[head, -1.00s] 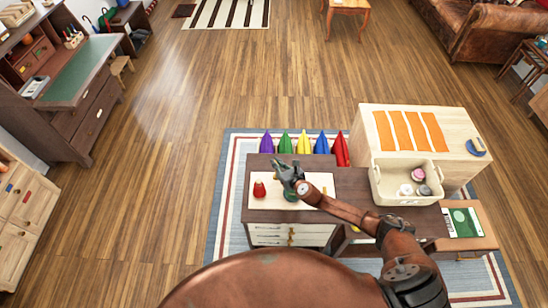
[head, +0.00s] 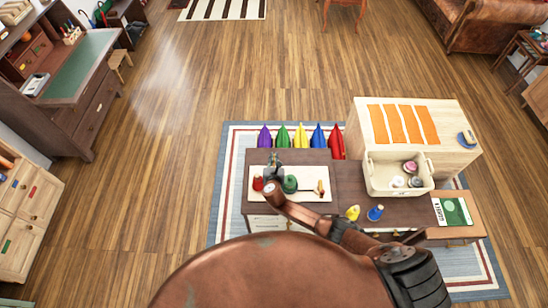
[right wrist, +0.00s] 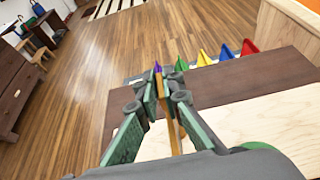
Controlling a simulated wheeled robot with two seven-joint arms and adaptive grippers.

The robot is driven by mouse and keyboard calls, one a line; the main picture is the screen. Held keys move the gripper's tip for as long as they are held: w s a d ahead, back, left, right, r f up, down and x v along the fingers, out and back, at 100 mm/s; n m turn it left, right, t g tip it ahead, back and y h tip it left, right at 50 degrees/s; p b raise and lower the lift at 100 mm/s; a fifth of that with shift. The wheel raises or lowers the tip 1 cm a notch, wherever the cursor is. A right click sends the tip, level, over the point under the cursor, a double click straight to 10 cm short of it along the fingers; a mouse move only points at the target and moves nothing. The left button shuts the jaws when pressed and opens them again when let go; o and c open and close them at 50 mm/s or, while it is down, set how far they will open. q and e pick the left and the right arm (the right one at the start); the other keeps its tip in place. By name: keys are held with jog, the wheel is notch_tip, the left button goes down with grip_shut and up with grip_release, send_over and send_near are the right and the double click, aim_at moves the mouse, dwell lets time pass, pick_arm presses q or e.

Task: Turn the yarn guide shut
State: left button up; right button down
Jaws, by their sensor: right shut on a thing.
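A pale board (head: 308,172) lies on the dark desk. A red cone (head: 258,183) and a green cone (head: 290,185) stand on it, and a small wooden piece (head: 320,188) with a dark tip sits at its right. My right gripper (head: 273,160) is over the board's back edge, between the cones. In the right wrist view its fingers (right wrist: 163,95) are shut on a thin upright tan wooden bar (right wrist: 170,112), which seems to be the yarn guide. The guide is largely hidden by my gripper in the head view. My left gripper is not in view.
Yellow (head: 353,212) and blue (head: 376,212) spools stand on the desk right of the board. A cream bin (head: 375,186) with spools is farther right. Several coloured pointed things (head: 300,138) stand behind the desk. Open floor lies beyond.

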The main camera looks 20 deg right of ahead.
dwell(0.4)
jog(key=c, duration=2.1)
grip_release()
jog(key=shift+s+a+r, duration=0.1)
jog(key=shift+s+a, duration=0.05)
jog(key=shift+s, duration=0.25)
jog(key=v, duration=1.1)
jog(key=shift+r, duration=0.1)
